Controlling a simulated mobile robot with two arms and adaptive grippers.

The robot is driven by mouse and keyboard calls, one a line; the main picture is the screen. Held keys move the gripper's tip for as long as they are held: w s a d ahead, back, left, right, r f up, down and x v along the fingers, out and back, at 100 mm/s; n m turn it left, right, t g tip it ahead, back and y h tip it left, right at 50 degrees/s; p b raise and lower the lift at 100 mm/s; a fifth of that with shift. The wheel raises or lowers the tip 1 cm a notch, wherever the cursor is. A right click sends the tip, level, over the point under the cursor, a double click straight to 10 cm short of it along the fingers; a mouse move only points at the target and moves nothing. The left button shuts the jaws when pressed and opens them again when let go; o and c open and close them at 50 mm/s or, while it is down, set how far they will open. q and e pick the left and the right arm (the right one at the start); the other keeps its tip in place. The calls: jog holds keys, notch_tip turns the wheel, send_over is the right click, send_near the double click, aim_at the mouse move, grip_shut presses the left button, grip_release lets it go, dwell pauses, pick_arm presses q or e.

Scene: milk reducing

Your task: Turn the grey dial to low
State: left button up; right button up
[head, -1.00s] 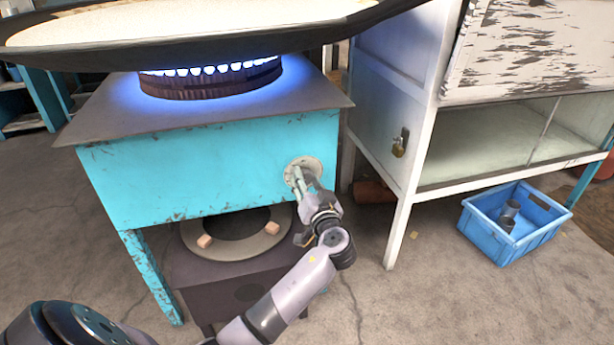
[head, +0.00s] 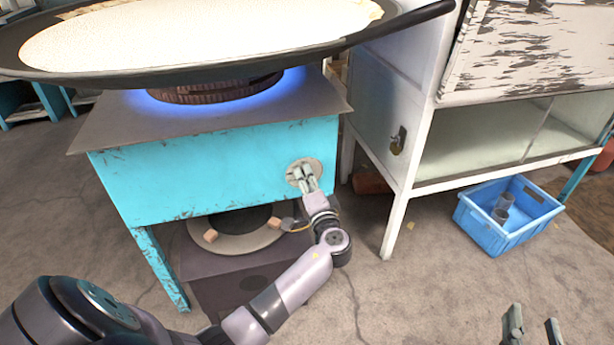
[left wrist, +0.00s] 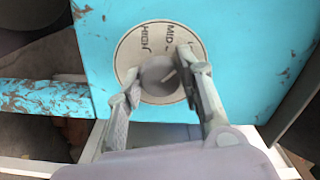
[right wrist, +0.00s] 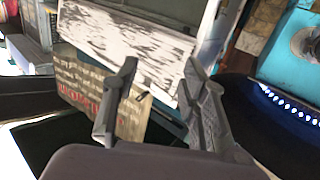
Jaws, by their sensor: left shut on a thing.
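The grey dial (left wrist: 158,80) sits in the middle of a round pale plate (left wrist: 127,58) on the stove's turquoise front. The words HIGH and MID show at the plate's top edge in the left wrist view; no LOW is legible. A pale mark on the dial slants to the upper right. My left gripper (head: 306,176) is shut on the dial, one finger on each side; it also shows in the left wrist view (left wrist: 158,75). In the head view the gripper hides most of the dial. My right gripper (head: 532,322) is open and empty, also in the right wrist view (right wrist: 160,75).
The turquoise stove (head: 215,165) carries a burner with a blue flame (head: 290,82) under a wide dark pan (head: 405,24) of white liquid. A white cabinet (head: 385,115) stands to the right. A blue crate (head: 508,225) with cups is on the floor, which is clear in front.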

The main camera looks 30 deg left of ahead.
pick_arm(q)
jog(key=shift+m+p, duration=0.35)
jog(key=shift+m, duration=0.45)
pick_arm(e)
jog(key=shift+s+d+f+g+h, duration=0.2)
jog(key=shift+f+g, duration=0.25)
jog(key=shift+f, duration=0.3)
jog(key=shift+s+d+f+g+h, duration=0.15)
jog(key=shift+s+f+g, duration=0.1)
jog(key=shift+f+g, duration=0.4)
jog(key=shift+s+d+f+g+h, duration=0.2)
jog(key=shift+f+g, duration=0.1)
jog(key=shift+f, duration=0.55)
pick_arm(q)
jog(key=o, duration=1.2)
jog(key=shift+c, duration=0.2)
jog(key=v, duration=1.2)
